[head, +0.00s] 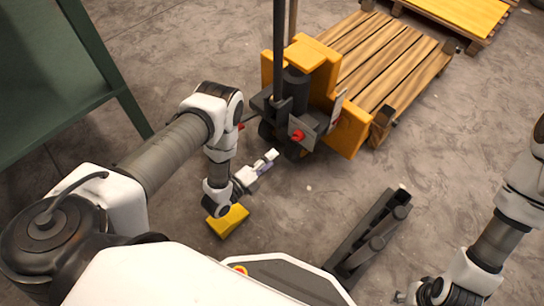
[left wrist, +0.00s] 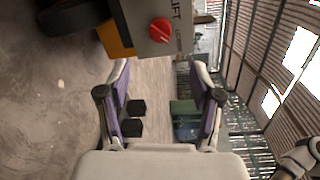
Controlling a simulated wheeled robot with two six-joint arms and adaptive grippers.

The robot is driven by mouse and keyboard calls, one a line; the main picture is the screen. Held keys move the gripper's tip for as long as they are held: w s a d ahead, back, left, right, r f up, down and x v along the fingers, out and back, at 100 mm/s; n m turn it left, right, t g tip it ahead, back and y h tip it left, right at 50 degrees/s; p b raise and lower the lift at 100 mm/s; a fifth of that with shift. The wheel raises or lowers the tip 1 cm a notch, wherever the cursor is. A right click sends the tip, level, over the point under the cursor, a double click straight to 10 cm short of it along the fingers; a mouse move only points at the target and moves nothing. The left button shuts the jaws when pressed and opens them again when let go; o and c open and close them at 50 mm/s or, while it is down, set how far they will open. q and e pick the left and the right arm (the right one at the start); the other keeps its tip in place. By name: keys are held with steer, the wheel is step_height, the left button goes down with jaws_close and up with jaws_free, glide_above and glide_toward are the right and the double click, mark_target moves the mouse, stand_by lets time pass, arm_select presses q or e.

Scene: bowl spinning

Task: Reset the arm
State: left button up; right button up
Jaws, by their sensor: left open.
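My left arm (head: 165,150) reaches in from the left of the head view and bends down at its elbow. My left gripper (head: 265,163) points toward the yellow pallet jack, apart from it. In the left wrist view the left gripper (left wrist: 162,88) has its two purple-lined fingers spread wide, with nothing between them. My right arm (head: 497,240) hangs down at the right edge of the head view. Its gripper end (head: 400,297) is cut off by the bottom edge, so its jaws cannot be judged. No bowl shows.
A yellow pallet jack (head: 352,130) with a black upright handle stands ahead, by a wooden pallet (head: 385,55). A red knob (left wrist: 160,31) on it is close in the left wrist view. A yellow block (head: 228,220) is below the left wrist. A green frame (head: 105,50) is at left.

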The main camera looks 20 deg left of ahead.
arm_select(q)
steer(key=w+d+r, duration=0.1)
steer(key=w+r, duration=0.5)
steer(key=r, duration=0.3)
steer(key=s+a+f+n+g+y, duration=0.25)
steer(key=s+n+g, duration=0.55)
steer(key=s+n, duration=0.55)
steer(key=s+a+f+n+g+y, duration=0.3)
steer(key=s+n+g, duration=0.6)
steer(key=s, duration=0.7)
step_height(320, 180, up, 33)
steer(key=d+n+p, duration=0.1)
steer(key=n+p, duration=0.1)
steer(key=p, duration=3.2)
steer(key=shift+d+r+t, duration=0.2)
steer(key=shift+t, duration=0.2)
steer(key=shift+s, duration=0.1)
